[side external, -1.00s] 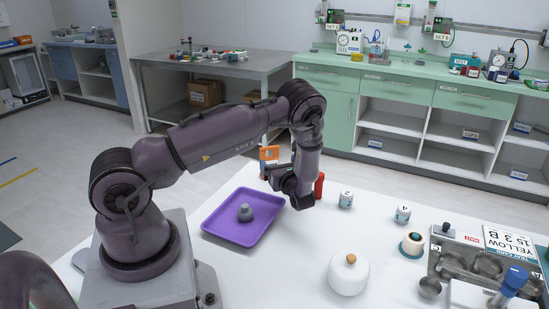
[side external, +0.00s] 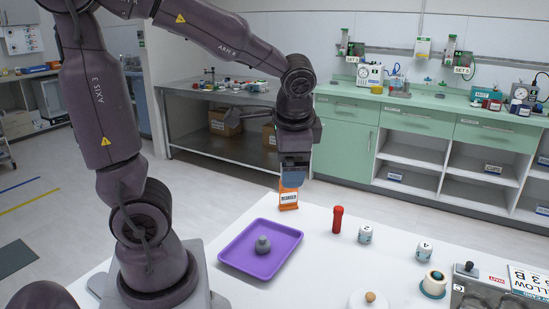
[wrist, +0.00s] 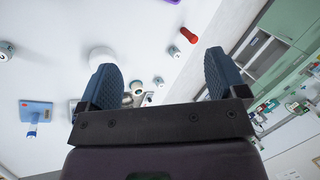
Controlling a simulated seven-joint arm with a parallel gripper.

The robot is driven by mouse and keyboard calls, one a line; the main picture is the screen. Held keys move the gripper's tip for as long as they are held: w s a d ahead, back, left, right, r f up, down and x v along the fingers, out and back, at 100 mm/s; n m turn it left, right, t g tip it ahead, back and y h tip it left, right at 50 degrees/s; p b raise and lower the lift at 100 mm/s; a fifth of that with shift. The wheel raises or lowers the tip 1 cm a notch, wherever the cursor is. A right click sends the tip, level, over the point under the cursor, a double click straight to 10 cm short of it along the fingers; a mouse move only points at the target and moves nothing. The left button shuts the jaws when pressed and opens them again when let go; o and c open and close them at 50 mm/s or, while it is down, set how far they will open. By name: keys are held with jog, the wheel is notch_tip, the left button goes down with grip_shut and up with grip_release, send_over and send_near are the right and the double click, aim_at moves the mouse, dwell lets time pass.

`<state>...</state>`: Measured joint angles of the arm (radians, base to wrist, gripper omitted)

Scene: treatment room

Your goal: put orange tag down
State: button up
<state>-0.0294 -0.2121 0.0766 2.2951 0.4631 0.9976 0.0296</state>
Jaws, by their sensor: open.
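The orange tag (side external: 289,199), an upright piece with a white label, stands at the far edge of the white table, behind the purple tray (side external: 232,262). The print on its label is too small to read surely. My gripper (side external: 294,180) points down at the tag's top, its blue fingers overlapping the tag in the side view; whether they touch cannot be told. In the wrist view, my gripper (wrist: 160,64) has its two blue fingers wide apart with nothing held between them. The tag does not show in the wrist view.
A grey weight-like piece (side external: 263,245) sits in the tray. A red cylinder (side external: 337,220) stands right of the tag, then white numbered containers (side external: 365,235) (side external: 424,251). A white lidded pot (side external: 369,300) is at the front. Bare table lies between them.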

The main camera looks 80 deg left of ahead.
jog(key=s+d+r+n+t+h, duration=0.2)
jog(key=s+d+r+t+h, duration=0.2)
jog(key=d, duration=0.5)
jog(key=shift+s+r+t, duration=0.2)
jog(key=shift+s+t, duration=0.2)
jog(key=shift+s, duration=0.2)
